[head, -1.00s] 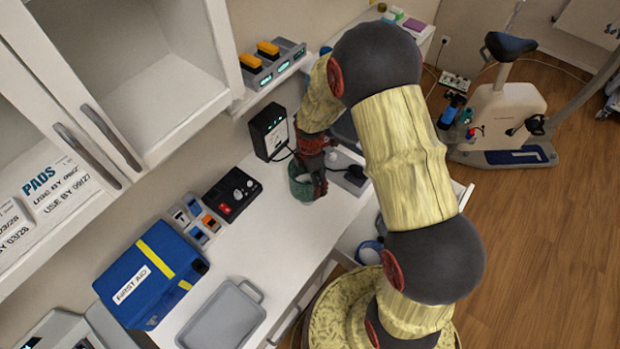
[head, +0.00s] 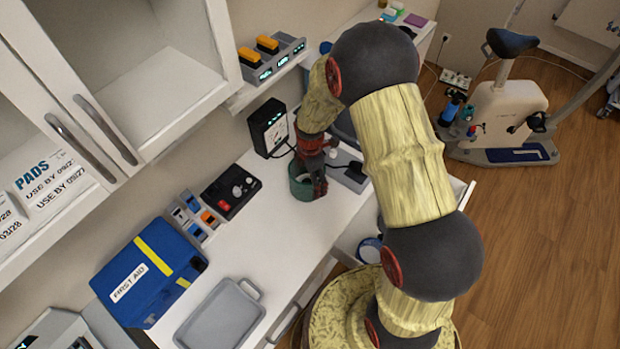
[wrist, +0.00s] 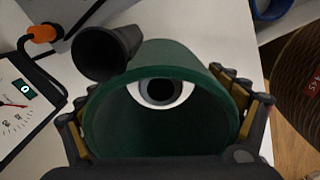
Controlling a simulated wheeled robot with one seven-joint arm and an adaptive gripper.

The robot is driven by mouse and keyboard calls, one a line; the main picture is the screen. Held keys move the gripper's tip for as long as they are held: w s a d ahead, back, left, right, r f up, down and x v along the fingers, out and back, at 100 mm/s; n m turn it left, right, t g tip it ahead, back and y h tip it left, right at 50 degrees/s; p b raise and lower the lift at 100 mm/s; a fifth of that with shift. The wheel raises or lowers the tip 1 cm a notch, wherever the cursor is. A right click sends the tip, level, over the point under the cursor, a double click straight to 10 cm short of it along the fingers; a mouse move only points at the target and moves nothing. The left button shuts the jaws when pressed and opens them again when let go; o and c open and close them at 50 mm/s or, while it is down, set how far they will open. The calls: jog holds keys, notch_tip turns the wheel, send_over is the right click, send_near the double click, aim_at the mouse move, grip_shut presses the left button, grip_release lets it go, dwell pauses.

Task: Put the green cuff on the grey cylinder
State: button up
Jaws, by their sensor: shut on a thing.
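The green cuff (head: 300,189) is a wide, hollow dark-green ring. My gripper (head: 318,180) is shut on it, above the white counter. In the wrist view the cuff (wrist: 172,58) fills the space between my two fingers. Through its bore I see a lens-shaped patch of white with a grey ring (wrist: 143,90) around a dark centre. This looks like the grey cylinder seen end-on inside the cuff's outline. I cannot tell whether the cuff touches it or how far apart they are. In the head view my gripper and the cuff hide that spot.
A dark flared tube (wrist: 102,52) stands beside the cuff in the wrist view. A black dial meter (head: 267,128) stands near the wall. A grey device (head: 350,178) lies right of my gripper. A control box (head: 232,191), first-aid case (head: 150,268) and grey tray (head: 222,315) line the counter.

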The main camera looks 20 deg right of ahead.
jog(key=shift+f+b, duration=1.9)
jog(key=shift+f, duration=1.05)
jog(key=o, duration=1.5)
notch_tip(320, 180, up, 12)
